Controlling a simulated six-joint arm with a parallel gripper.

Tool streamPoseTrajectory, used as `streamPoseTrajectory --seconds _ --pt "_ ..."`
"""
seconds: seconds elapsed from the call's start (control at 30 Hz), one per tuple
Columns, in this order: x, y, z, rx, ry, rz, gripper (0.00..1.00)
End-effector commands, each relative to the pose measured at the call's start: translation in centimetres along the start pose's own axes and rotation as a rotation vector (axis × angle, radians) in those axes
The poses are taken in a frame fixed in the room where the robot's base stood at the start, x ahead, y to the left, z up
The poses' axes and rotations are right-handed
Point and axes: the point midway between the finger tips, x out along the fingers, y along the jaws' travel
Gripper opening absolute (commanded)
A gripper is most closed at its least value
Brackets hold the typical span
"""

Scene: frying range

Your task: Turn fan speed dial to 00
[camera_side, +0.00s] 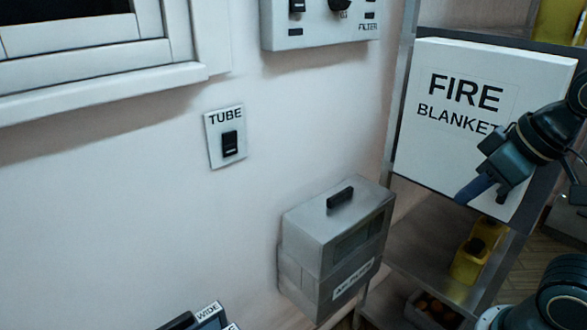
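A grey control panel (320,34) is on the wall at the top, cut off by the frame edge. It carries a black knob (340,4), a black switch (297,5) and a label reading FILTER. I cannot tell whether the knob is the fan speed dial, and no 00 reading shows. My gripper (482,197) is at the right, in front of the white fire blanket box and well apart from the panel. Its two fingertips point down and stand apart, with nothing visible between them.
A TUBE switch plate (215,150) is on the wall, left of a grey metal box (312,222) with a black handle. The fire blanket box (440,65) stands by a metal shelf with yellow containers (466,265). A device marked WIDE (207,312) shows at the bottom. A window frame fills the upper left.

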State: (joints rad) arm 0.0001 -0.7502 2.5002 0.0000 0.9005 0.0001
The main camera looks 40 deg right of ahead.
Motion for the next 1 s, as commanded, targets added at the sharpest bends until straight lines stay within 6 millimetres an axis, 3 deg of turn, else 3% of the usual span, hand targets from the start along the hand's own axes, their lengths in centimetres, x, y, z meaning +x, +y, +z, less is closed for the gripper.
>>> streamPoseTrajectory --seconds 0.03,0.17,0.3,0.57,0.8,1.0 --pt "0.0 0.0 -0.1 0.001 0.001 0.0 0.14" --pt "-0.1 0.1 -0.7 0.018 0.022 0.001 0.39" --pt "-0.3 0.2 -2.9 0.075 0.091 0.002 0.63" --pt "-2.3 1.4 -11.4 0.295 0.367 -0.025 0.63" --pt "-6.0 3.3 -20.3 0.527 0.682 -0.112 0.63" --pt "-9.7 5.1 -26.0 0.679 0.914 -0.22 0.63"
